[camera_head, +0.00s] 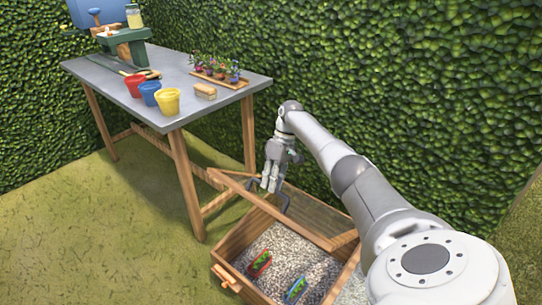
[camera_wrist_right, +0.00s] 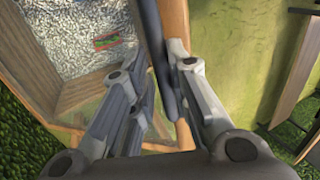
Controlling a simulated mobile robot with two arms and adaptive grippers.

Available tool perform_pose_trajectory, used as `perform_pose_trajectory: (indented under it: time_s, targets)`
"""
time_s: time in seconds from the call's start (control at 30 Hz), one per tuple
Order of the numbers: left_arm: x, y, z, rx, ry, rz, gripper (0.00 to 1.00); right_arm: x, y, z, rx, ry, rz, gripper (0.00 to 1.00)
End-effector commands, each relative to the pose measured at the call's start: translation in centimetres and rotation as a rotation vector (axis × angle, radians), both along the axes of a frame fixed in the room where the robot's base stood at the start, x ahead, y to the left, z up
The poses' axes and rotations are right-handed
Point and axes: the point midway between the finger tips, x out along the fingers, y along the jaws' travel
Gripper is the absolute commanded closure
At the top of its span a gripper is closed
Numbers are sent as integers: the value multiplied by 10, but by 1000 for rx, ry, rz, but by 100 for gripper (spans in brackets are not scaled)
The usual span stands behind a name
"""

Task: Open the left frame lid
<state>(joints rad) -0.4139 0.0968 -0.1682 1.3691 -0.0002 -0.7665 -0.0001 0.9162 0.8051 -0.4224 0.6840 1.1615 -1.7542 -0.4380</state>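The frame (camera_head: 238,238) is a wooden box with gravel inside, low at the picture's middle. Its lid (camera_head: 300,226), a wood-edged clear panel, stands partly raised and tilted, its front bar across and above the box. A dark handle (camera_head: 284,200) is on that bar; it also shows in the right wrist view (camera_wrist_right: 158,55). My right gripper (camera_head: 268,186) is at the handle; in the wrist view its fingers (camera_wrist_right: 160,85) lie on both sides of it and appear closed on it. My left gripper is not in view.
A grey table (camera_head: 165,72) with coloured pots and a planter is behind left. A hedge (camera_head: 400,70) closes the back. Open grass (camera_head: 100,230) lies to the left.

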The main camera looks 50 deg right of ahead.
Motion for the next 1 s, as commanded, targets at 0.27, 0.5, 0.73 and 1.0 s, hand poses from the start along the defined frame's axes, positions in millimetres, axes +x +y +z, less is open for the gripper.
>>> perform_pose_trajectory:
  time_s: [0.27, 0.5, 0.73, 1.0]
  targets:
    - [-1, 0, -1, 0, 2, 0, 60, -5, -7, -6, -19, 13, -9, 64]
    - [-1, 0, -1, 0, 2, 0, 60, -4, -5, -5, -16, 10, -7, 64]
    - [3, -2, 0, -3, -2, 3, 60, -2, -6, 2, -14, 7, -8, 64]
    - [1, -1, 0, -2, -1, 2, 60, 0, -24, 51, -12, 2, -10, 64]
